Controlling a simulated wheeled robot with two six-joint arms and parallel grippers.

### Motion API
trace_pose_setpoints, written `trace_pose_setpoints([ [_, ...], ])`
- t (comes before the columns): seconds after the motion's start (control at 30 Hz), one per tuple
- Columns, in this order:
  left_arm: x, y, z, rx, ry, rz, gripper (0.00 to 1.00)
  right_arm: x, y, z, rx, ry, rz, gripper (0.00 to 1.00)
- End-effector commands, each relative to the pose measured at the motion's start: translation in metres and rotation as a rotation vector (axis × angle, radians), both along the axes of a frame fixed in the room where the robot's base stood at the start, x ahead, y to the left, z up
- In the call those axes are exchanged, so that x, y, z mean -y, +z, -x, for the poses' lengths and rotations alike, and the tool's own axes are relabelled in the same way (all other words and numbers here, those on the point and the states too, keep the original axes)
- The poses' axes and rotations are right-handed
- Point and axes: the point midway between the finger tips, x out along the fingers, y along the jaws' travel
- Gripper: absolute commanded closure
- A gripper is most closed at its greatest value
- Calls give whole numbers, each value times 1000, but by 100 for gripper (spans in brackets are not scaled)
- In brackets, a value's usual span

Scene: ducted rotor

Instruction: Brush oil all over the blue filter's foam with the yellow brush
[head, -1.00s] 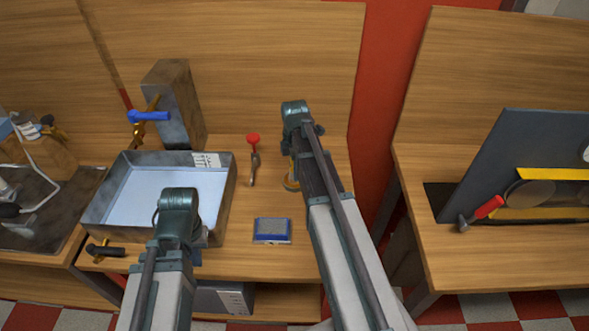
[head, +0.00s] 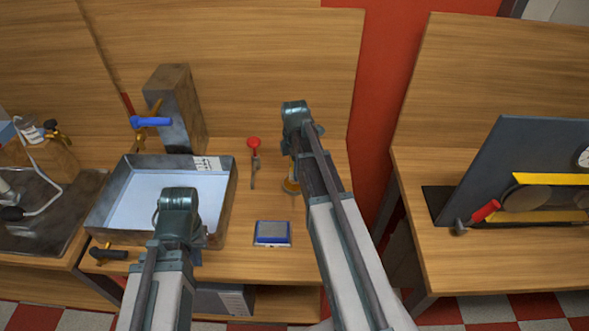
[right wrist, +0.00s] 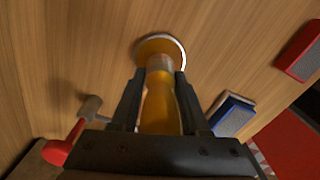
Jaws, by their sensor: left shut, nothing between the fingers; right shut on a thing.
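The blue filter (head: 272,234), a small blue frame around grey foam, lies flat on the bench. It also shows right of my gripper in the right wrist view (right wrist: 233,113). My right gripper (right wrist: 161,80) is shut on the yellow brush (right wrist: 160,108), whose amber handle shows between the fingers. The brush's far end is over or in a round amber dish with a pale rim (right wrist: 175,45); contact is unclear. In the head view my right arm hides the brush and part of the dish (head: 291,186). My left gripper (head: 180,208) is over the metal tray's near right corner, fingers mostly hidden, shut and empty.
The metal tray (head: 228,205) fills the left of the bench. A red block with a grey face (right wrist: 301,50) lies beyond the filter in the wrist view. A grey block with a blue-handled tap (head: 175,108) stands behind the tray.

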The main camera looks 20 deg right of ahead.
Motion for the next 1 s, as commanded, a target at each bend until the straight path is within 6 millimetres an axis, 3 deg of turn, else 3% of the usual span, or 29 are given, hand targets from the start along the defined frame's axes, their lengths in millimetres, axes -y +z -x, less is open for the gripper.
trace_pose_setpoints([
  [0.6,0,51,0,0,0,0,100,0,51,0,1,0,0,100],
  [1.0,0,51,0,0,0,0,100,0,51,0,1,0,0,100],
])
